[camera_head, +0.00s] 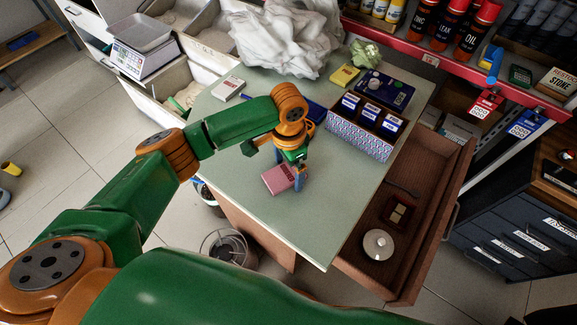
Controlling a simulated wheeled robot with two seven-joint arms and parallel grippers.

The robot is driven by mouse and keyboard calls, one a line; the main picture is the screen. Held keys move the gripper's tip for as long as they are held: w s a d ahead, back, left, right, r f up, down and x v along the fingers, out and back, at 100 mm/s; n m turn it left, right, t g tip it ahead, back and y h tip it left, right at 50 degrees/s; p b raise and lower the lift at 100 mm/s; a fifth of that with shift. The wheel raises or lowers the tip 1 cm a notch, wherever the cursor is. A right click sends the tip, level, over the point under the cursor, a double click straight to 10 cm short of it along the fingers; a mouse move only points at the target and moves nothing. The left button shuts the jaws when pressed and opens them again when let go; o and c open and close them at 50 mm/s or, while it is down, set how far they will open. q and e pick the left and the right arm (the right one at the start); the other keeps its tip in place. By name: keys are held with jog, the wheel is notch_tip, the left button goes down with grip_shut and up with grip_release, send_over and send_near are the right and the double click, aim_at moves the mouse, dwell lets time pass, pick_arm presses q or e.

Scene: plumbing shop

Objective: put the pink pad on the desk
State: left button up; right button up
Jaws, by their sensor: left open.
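The pink pad (278,180) lies on the pale green desk top (300,228), left of the desk's middle. My left gripper (299,180) points down right at the pad, with its blue fingers by the pad's right part. The fingers are open, and I cannot tell whether they touch the pad. My left arm reaches in from the left above the desk. My right gripper does not show.
A patterned box (358,138) with blue packs stands right of the gripper. A blue item (312,112) lies partly behind my arm. White cloth (285,38) fills the back. A wooden drawer (425,222) stands open at right. The desk's front is clear.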

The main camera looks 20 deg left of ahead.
aim_at(288, 172)
pick_arm(q)
notch_tip(288, 172, up, 12)
jog(key=p, duration=0.1)
jog(key=shift+r, duration=0.2)
